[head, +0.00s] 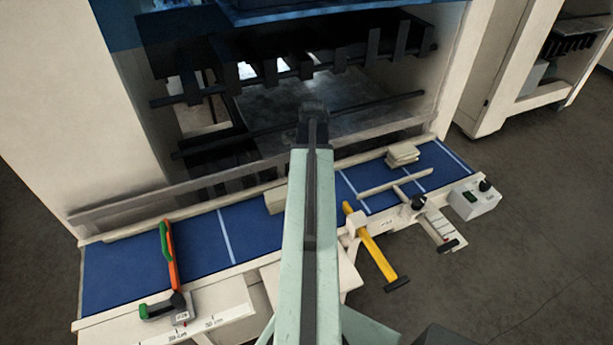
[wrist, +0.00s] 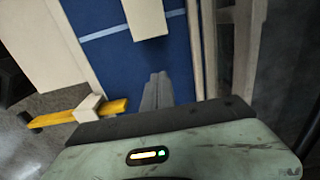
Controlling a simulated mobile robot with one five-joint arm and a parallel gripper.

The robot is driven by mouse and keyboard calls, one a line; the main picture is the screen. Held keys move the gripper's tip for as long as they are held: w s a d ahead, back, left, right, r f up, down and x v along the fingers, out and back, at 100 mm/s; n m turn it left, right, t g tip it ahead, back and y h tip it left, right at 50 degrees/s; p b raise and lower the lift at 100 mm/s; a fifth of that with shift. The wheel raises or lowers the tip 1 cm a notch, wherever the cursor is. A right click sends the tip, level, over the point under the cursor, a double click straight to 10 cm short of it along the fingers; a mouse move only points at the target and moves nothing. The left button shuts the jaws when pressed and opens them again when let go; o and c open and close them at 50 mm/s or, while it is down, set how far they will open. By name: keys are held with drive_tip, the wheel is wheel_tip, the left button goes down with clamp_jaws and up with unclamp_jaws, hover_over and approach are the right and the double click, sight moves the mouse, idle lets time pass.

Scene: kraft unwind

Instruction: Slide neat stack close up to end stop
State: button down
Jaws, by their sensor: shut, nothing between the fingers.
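In the head view a cream block that looks like the neat stack (head: 275,200) lies on the blue bed, just left of my arm, partly hidden by it. It shows at the top of the wrist view (wrist: 147,18), cut off by the frame. My gripper (wrist: 158,78) is shut and empty, low over the bed, apart from the block and pointing towards it. My arm hides the gripper in the head view. An orange and green bar (head: 168,255) stands across the bed's left part. I cannot tell which part is the end stop.
A second, uneven cream stack (head: 404,155) lies at the right, behind a T-shaped cream bar (head: 395,183). A yellow handle (head: 370,243) juts from the front edge; it shows in the wrist view (wrist: 75,117). The blue bed (head: 205,250) is clear between the block and orange bar.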

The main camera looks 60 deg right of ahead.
wheel_tip(320, 180, down, 10)
drive_tip(key=b, duration=0.8)
drive_tip(key=shift+a+r, duration=0.15)
drive_tip(key=shift+r, duration=0.1)
drive_tip(key=w+a, duration=0.1)
drive_tip(key=w+a+r+p, duration=0.1)
drive_tip(key=shift+a+r, duration=0.2)
drive_tip(key=shift+a, duration=0.15)
drive_tip(key=shift+w+a, duration=0.2)
drive_tip(key=shift+s, duration=0.1)
